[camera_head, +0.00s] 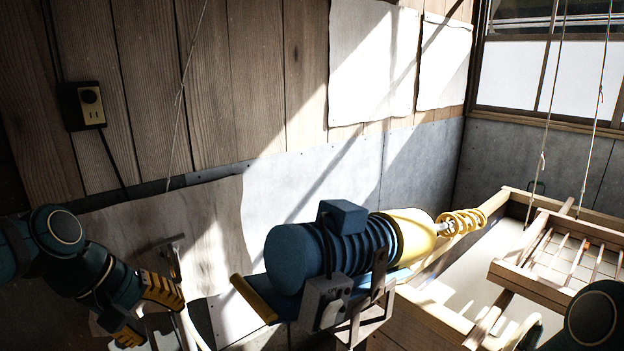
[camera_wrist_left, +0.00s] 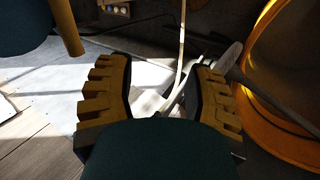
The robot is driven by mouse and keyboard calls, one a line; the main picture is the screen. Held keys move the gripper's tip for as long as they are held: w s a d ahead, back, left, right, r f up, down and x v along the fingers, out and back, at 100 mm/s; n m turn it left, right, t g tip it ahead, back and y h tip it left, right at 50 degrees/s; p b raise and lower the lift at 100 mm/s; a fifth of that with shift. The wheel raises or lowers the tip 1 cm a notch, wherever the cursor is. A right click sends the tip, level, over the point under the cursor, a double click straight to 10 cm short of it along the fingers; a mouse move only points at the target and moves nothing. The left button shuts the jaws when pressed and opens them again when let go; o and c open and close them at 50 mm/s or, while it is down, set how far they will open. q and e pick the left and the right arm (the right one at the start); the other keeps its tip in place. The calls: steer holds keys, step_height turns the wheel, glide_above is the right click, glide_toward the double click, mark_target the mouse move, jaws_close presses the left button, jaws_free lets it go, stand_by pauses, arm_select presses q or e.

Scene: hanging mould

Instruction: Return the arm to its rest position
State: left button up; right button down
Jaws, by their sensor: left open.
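My left arm comes in from the left in the head view. Its gripper (camera_head: 147,311) hangs low at the left, fingers pointing down and right, apart from the blue and yellow machine. In the left wrist view the two ribbed yellow fingers (camera_wrist_left: 160,97) are spread apart, with nothing clearly held between them. A pale thin strip and a grey rod-like thing show beyond them, partly hidden by the right finger. My right gripper is not in view; a dark rounded joint shows at the lower right of the head view.
A blue ribbed machine (camera_head: 310,255) with a yellow nose and coil stands at centre. A wooden vat (camera_head: 430,315) and a slatted frame (camera_head: 535,280) near hanging cords are at right. A curved yellow thing (camera_wrist_left: 290,85) is close right of the left fingers.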

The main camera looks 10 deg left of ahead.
arm_select(q)
steer(key=w+d+f+m+g, duration=0.1)
steer(key=w+d+f+m, duration=0.2)
steer(key=f, duration=0.7)
steer(key=w+d+f+g, duration=0.1)
steer(key=w+d+f, duration=0.3)
steer(key=f, duration=0.6)
steer(key=s+d+f+m, duration=0.2)
steer(key=s+d+f, duration=0.3)
steer(key=f, duration=0.5)
steer(key=s+d+f+m, duration=0.2)
steer(key=s+d+f, duration=0.3)
steer(key=d+f, duration=0.3)
step_height(320, 180, down, 2)
steer(key=shift+s+d+f+g, duration=0.15)
steer(key=shift+s+d+g, duration=0.1)
steer(key=shift+s+g, duration=0.15)
steer(key=shift+w, duration=0.1)
steer(key=shift+c, duration=0.5)
